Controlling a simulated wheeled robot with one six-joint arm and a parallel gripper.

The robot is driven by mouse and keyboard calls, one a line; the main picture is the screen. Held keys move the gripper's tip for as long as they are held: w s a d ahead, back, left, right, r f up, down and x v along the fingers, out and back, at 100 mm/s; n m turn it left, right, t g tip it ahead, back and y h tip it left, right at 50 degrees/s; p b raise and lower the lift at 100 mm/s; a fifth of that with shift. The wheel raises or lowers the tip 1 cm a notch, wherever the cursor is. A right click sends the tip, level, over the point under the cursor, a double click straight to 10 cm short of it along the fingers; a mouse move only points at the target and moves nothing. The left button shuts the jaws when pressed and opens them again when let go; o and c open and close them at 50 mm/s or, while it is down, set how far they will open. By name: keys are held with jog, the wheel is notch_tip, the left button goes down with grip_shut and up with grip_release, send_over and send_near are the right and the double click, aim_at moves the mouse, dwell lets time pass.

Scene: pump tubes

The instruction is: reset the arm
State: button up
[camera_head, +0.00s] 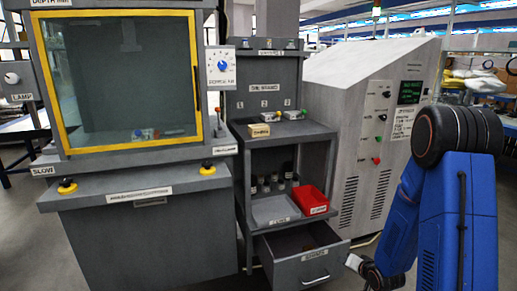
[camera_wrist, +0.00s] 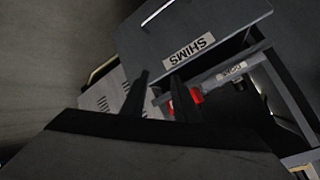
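My blue arm (camera_head: 440,215) is bent down at the right of the head view. Its lower end is close to the right side of the pulled-out drawer (camera_head: 305,272); my fingers are not clear there. In the wrist view my gripper (camera_wrist: 158,84) shows two dark fingers apart with nothing held between them. The drawer front with its SHIMS label (camera_wrist: 190,50) lies beyond the fingers, tilted in the picture. Whether the fingers touch the drawer cannot be told.
A press cabinet with a yellow-framed window (camera_head: 125,85) stands at left. A shelf unit (camera_head: 268,125) holds a red bin (camera_head: 311,200) and a grey tray (camera_head: 273,211). A grey control cabinet (camera_head: 345,110) stands behind my arm. Bare floor (camera_head: 395,282) shows near the drawer.

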jog(key=s+r+n+g+h, duration=0.1)
jog(key=s+r, duration=0.5)
jog(key=r, duration=0.4)
jog(key=s+r+n+g+h, duration=0.2)
jog(key=s+r, duration=0.4)
jog(key=r, duration=0.4)
jog(key=s+a+r+n+g, duration=0.1)
jog(key=s+a+r, duration=0.2)
jog(key=s, duration=0.9)
jog(key=s+a+r+n+g+y, duration=0.1)
jog(key=s+a+r, duration=0.2)
jog(key=s+r, duration=0.4)
jog(key=s, duration=0.6)
jog(key=shift+s+a+r+n+g, duration=0.15)
jog(key=shift+a+n+g, duration=0.15)
jog(key=shift+n, duration=0.1)
